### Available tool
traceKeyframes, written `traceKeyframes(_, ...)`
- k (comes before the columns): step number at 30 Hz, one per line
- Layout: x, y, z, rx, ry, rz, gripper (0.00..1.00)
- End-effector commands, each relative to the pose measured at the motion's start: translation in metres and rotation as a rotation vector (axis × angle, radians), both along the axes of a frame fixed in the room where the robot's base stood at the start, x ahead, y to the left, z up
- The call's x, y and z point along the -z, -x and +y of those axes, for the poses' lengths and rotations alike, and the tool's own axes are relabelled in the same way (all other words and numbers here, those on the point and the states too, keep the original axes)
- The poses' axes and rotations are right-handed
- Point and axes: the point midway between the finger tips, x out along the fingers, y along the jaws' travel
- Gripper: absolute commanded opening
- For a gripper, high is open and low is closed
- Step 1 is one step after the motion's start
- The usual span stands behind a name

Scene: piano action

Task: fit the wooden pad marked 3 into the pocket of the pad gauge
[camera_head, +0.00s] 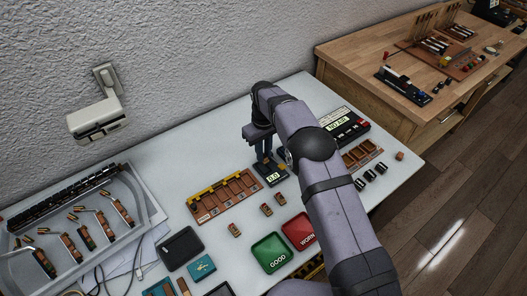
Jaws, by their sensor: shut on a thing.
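My gripper (266,163) points down beside a small dark device with a lit 0.0 display (272,177), towards the back of the white table. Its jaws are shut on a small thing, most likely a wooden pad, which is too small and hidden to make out. A dark box with a lit green display (338,124) stands behind my arm; its display seems to read NO PAD. I cannot tell for sure which device is the pad gauge, and its pocket is not visible. Three small wooden pads lie loose: one at left (234,229), one in the middle (266,210), one at right (280,198). Their marks are unreadable.
A brown slotted rack (225,196) lies left of my gripper. A green GOOD tray (272,253) and a red WORN tray (299,232) sit in front. Another rack (362,154) and several black cylinders (369,176) lie right of my arm. A keyed action tray (150,205) fills the left.

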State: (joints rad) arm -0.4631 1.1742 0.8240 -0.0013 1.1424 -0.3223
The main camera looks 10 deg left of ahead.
Motion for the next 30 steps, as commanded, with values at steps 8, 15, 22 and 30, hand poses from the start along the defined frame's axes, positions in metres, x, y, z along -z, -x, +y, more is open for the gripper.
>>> traceKeyframes(8, 0.025, 0.000, 0.000, 0.000, 0.000, 0.000, 0.00)
traceKeyframes(15, 0.036, 0.000, 0.000, 0.000, 0.000, 0.000, 0.00)
traceKeyframes(22, 0.038, 0.000, 0.000, 0.000, -0.001, -0.001, 0.00)
traceKeyframes(30, 0.038, 0.000, 0.000, 0.000, 0.000, 0.000, 0.00)
